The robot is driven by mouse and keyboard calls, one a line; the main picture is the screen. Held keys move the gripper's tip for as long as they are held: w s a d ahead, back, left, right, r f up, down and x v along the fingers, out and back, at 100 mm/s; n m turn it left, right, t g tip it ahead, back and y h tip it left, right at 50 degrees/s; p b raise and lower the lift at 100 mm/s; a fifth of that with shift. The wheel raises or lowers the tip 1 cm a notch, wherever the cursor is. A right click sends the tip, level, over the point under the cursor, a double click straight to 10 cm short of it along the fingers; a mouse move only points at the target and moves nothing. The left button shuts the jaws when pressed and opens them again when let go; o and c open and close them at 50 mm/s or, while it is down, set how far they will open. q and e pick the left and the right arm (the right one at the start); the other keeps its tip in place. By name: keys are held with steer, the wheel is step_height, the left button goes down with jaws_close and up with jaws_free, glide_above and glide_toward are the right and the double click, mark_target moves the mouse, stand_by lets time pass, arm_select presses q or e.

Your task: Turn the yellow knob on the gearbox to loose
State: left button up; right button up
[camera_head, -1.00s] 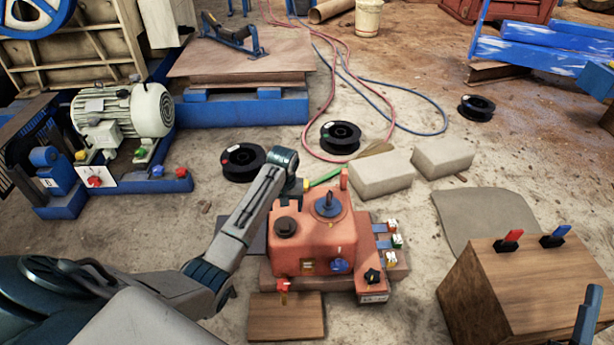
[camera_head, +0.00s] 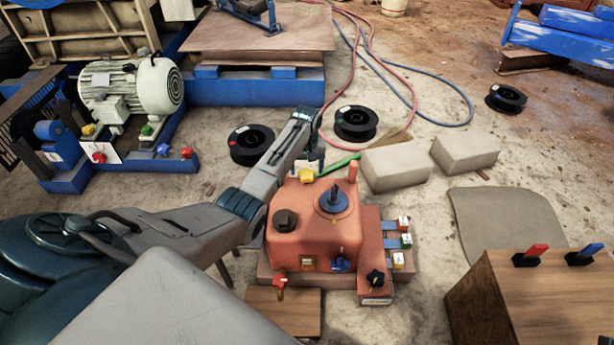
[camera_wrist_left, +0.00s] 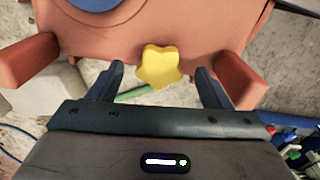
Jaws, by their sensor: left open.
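The orange gearbox (camera_head: 315,232) stands on the floor in the middle of the head view. The yellow knob (camera_head: 306,174) shows at its back upper edge. In the left wrist view the yellow knob (camera_wrist_left: 160,67) is star-shaped and sits on the gearbox's orange wall. My left gripper (camera_wrist_left: 160,72) is open, with one finger on each side of the knob and gaps between. In the head view my left arm reaches over the back left of the gearbox, and its fingers are mostly hidden there. My right gripper is not in view.
A wooden box (camera_head: 540,300) stands at right. Free floor lies between box and gearbox.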

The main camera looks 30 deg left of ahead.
mark_target(307, 177)
arm_select(q)
steer(key=shift+f+b, duration=0.35)
steer(key=shift+f, duration=1.05)
